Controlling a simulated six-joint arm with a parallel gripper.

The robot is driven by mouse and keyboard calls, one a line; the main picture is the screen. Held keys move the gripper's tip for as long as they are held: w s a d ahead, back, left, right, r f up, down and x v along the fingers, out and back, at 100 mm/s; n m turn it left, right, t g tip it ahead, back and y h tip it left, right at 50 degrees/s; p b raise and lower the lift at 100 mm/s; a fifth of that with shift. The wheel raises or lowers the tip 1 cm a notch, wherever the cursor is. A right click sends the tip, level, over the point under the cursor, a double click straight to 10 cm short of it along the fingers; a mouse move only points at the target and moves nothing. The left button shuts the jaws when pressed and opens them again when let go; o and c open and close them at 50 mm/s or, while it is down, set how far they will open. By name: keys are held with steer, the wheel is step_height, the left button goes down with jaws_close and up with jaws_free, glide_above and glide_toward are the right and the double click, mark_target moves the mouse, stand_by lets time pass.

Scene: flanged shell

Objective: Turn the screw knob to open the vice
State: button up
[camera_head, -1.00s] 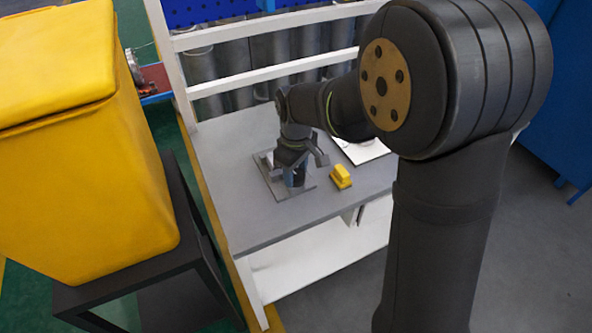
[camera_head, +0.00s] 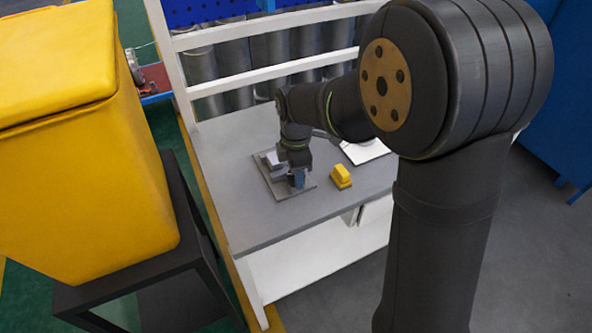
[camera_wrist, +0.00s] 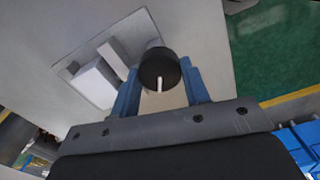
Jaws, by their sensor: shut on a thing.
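The vice has pale grey blocks (camera_wrist: 96,82) on a flat plate, left of the knob in the wrist view. In the head view its pale jaw part (camera_head: 270,160) shows just left of my gripper. The round black screw knob (camera_wrist: 157,60) has a white mark on its face, pointing down toward my palm. My gripper (camera_wrist: 160,72) has its blue fingers on either side of the knob and is shut on it. In the head view my gripper (camera_head: 297,179) is low over the plate, and the knob is hidden there.
A small yellow object (camera_head: 341,176) lies right of the vice plate (camera_head: 284,194) on the grey table (camera_head: 240,215). A white flat item (camera_head: 365,151) lies behind it. A large yellow bin (camera_head: 90,170) stands left of the table. The table's front is clear.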

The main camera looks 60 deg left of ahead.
steer(key=shift+n, duration=0.9)
steer(key=o, duration=1)
step_height(320, 180, up, 18)
steer(key=shift+f, duration=0.25)
step_height(320, 180, down, 18)
steer(key=shift+r, duration=0.2)
stand_by(0.5)
